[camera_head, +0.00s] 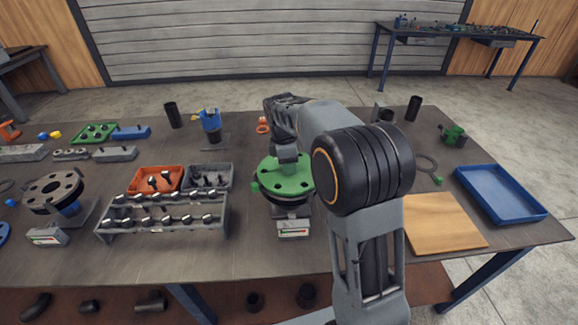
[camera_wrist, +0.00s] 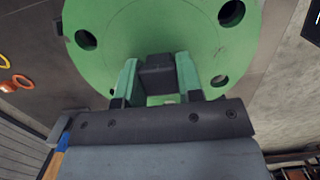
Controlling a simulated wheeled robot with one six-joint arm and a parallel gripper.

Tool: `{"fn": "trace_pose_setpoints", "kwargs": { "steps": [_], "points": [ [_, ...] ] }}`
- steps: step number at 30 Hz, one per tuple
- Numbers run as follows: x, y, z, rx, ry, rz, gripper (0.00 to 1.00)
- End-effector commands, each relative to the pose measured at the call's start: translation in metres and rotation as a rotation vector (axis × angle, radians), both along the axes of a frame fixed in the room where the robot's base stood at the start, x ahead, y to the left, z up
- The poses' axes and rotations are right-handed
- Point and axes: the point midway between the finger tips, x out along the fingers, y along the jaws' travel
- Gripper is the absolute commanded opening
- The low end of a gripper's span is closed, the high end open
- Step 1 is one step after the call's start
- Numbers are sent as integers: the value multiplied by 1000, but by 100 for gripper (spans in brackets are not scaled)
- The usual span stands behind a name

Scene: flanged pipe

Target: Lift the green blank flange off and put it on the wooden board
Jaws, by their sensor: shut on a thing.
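The green blank flange (camera_head: 270,186) is a round disc with bolt holes, lying about level near the middle of the table, above a grey stand (camera_head: 292,212) with a small label. It fills the top of the wrist view (camera_wrist: 150,25). My gripper (camera_head: 287,160) is above it, pointing down. In the wrist view my gripper's fingers (camera_wrist: 157,80) are shut on a dark block (camera_wrist: 157,72) at the flange's middle. The pipe under the flange is hidden, and I cannot tell whether they touch. The wooden board (camera_head: 440,225) lies flat and empty at the right.
A blue tray (camera_head: 500,192) is right of the board. A grey bolt rack (camera_head: 165,218), an orange bin (camera_head: 155,180) and a grey bin (camera_head: 208,178) stand left of the flange. A green valve-like part (camera_head: 453,136) and a dark ring (camera_head: 426,163) lie behind the board.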

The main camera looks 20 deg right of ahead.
Motion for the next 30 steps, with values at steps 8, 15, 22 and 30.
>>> {"fn": "trace_pose_setpoints", "kwargs": {
  "steps": [8, 15, 22, 30],
  "points": [
    [-2, 4, 34, 1, -6, 3, 0],
    [-23, 32, 74, 1, -8, 4, 0],
    [-48, 64, 99, 1, -5, 6, 0],
    [-71, 95, 116, 1, -4, 2, 0]
  ]
}}
